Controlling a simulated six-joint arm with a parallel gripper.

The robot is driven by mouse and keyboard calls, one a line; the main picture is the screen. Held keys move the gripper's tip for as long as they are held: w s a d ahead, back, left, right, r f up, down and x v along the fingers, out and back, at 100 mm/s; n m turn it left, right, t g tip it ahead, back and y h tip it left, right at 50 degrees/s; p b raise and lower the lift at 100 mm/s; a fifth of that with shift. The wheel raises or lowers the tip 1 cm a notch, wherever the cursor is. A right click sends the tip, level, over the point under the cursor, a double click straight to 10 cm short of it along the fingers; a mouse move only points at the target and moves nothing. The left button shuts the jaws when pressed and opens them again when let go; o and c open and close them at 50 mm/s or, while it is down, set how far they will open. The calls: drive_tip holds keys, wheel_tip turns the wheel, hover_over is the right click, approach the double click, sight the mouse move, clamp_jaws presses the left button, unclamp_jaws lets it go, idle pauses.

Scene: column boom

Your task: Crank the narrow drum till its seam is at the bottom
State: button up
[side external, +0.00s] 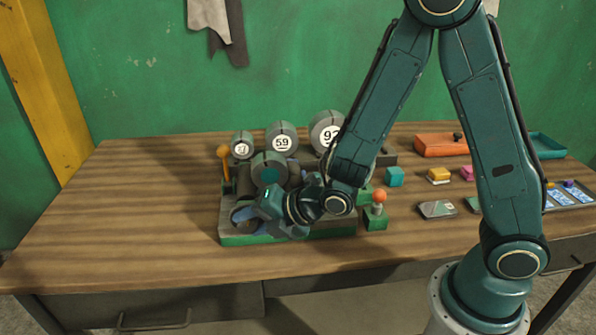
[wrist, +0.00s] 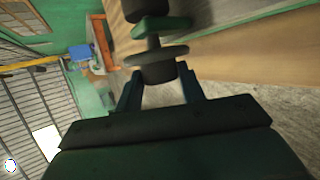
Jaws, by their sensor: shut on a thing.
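A drum unit on a green-edged base (side external: 290,237) stands on the wooden table. Three grey round drums with white number labels line its back: a small one (side external: 241,145), a middle one (side external: 282,138) marked 59, and a large one (side external: 326,132) partly behind my arm. Another grey drum with a teal centre (side external: 269,168) sits in front of them. I cannot tell which is the narrow drum or where its seam lies. My gripper (side external: 262,208) is low at the unit's front. In the wrist view its fingers (wrist: 160,88) are shut on a dark round knob (wrist: 158,72) below a wider disc.
A yellow-orange lever (side external: 224,155) rises at the unit's left. An orange ball knob on a green block (side external: 376,215) stands at its right. Small coloured blocks, an orange box (side external: 440,145) and a card tray (side external: 572,195) lie further right. The table's left side is clear.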

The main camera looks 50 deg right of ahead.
idle(0.4)
drive_tip(key=o, duration=1)
drive_tip(key=shift+r, duration=0.2)
wheel_tip(320, 180, up, 20)
drive_tip(key=shift+f, duration=0.2)
idle(0.4)
